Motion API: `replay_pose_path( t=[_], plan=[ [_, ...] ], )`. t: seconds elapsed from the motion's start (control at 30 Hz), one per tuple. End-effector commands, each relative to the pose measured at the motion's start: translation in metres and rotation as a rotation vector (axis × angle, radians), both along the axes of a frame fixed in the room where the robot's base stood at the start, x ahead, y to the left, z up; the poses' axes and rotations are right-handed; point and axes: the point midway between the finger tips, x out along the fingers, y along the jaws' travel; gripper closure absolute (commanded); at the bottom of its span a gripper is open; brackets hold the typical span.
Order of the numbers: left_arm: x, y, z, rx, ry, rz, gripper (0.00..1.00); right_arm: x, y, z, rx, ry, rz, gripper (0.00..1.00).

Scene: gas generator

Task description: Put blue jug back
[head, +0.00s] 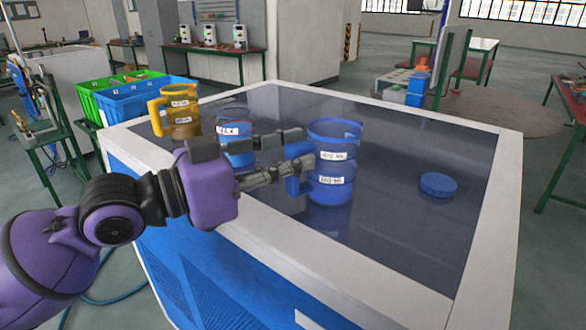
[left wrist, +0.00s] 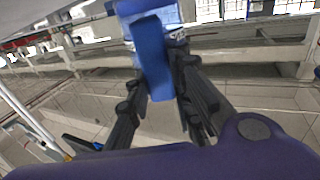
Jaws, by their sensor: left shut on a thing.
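The blue jug (head: 335,137) is upright over the right-middle part of the dark glossy machine top (head: 400,140), with its handle toward the left. White labels show on its side. My left gripper (head: 301,151) reaches in from the left and is shut on the jug's handle. In the left wrist view the blue handle (left wrist: 152,60) lies between the fingers. I cannot tell whether the jug's base touches the top. My right gripper is in neither view.
A yellow jug (head: 180,110) and another labelled jug (head: 233,128), partly hidden by my gripper, stand left on the top. A round blue piece (head: 438,184) lies right. A blue crate (head: 135,103) and green crate (head: 90,105) are behind left. The top's far right is clear.

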Motion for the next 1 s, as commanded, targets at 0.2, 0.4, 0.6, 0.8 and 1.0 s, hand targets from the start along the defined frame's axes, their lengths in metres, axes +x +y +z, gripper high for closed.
replay_pose_path(
  t=[0.2,0.4,0.6,0.8,1.0],
  plan=[
    [-0.001,0.000,0.001,0.003,-0.001,-0.002,1.00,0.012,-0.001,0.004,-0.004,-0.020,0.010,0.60],
    [-0.001,0.000,-0.003,0.004,0.001,-0.002,0.74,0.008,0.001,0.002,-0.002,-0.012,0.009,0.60],
    [-0.001,0.000,-0.002,0.003,0.001,-0.002,0.61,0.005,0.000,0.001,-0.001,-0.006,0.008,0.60],
    [-0.001,0.000,-0.002,0.003,0.001,-0.002,0.61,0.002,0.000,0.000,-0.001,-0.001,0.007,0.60],
    [-0.006,0.012,-0.004,0.006,0.004,0.002,0.61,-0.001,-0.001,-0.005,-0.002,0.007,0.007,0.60]
  ],
)
